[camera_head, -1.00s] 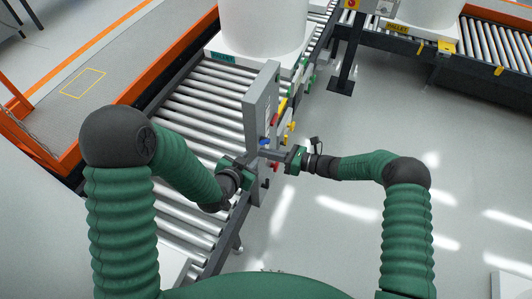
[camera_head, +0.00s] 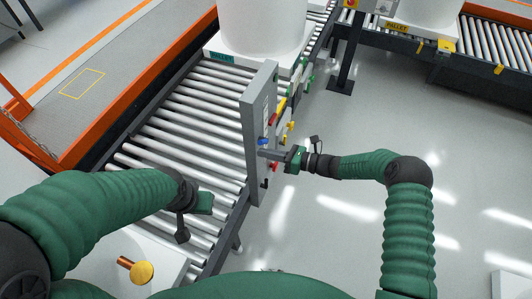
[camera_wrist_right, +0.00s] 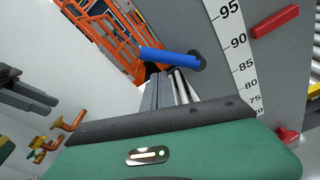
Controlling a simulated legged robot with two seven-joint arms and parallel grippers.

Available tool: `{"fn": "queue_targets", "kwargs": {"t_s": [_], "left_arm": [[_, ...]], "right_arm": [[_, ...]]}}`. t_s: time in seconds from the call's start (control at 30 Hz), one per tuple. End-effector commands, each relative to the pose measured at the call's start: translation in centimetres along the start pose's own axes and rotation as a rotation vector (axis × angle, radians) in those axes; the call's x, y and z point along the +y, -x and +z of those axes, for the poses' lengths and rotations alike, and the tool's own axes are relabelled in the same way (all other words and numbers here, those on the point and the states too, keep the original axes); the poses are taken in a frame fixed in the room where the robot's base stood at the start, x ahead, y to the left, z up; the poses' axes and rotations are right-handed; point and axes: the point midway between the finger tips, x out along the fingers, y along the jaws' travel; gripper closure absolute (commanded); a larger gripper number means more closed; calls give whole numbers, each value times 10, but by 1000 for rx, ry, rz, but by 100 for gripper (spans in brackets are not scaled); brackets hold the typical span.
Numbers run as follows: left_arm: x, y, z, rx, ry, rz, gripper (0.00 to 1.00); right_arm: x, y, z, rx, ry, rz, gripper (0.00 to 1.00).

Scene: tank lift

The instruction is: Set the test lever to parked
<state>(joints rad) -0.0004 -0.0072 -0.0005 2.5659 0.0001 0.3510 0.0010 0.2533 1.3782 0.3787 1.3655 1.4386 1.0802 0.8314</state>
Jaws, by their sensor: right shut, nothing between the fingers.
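A grey upright panel (camera_head: 252,135) stands at the conveyor's right edge, with blue, red, yellow and green handles on its right side. The blue handle (camera_head: 264,142) also shows in the right wrist view (camera_wrist_right: 168,57), sticking out sideways from the panel face. A red handle (camera_wrist_right: 274,21) sits beyond the number scale there. I cannot tell which handle is the test lever. My right gripper (camera_head: 268,154) is shut and empty, its fingers close to the blue handle; contact is unclear. My left gripper (camera_head: 206,203) is over the rollers, away from the panel; its fingers are not clear.
The roller conveyor (camera_head: 170,135) runs behind the panel, with a white tank (camera_head: 262,22) at its far end. An orange rail (camera_head: 130,95) borders its left. A brass knob (camera_head: 142,272) is at lower left.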

Motion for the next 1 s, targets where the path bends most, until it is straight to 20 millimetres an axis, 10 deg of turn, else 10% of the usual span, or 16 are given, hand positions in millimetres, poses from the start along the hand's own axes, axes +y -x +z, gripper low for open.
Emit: {"fn": "queue_targets", "kwargs": {"t_s": [1.0], "left_arm": [[0,-5,-1,0,-1,0,75]], "right_arm": [[7,1,10,0,-206,29,100]]}}
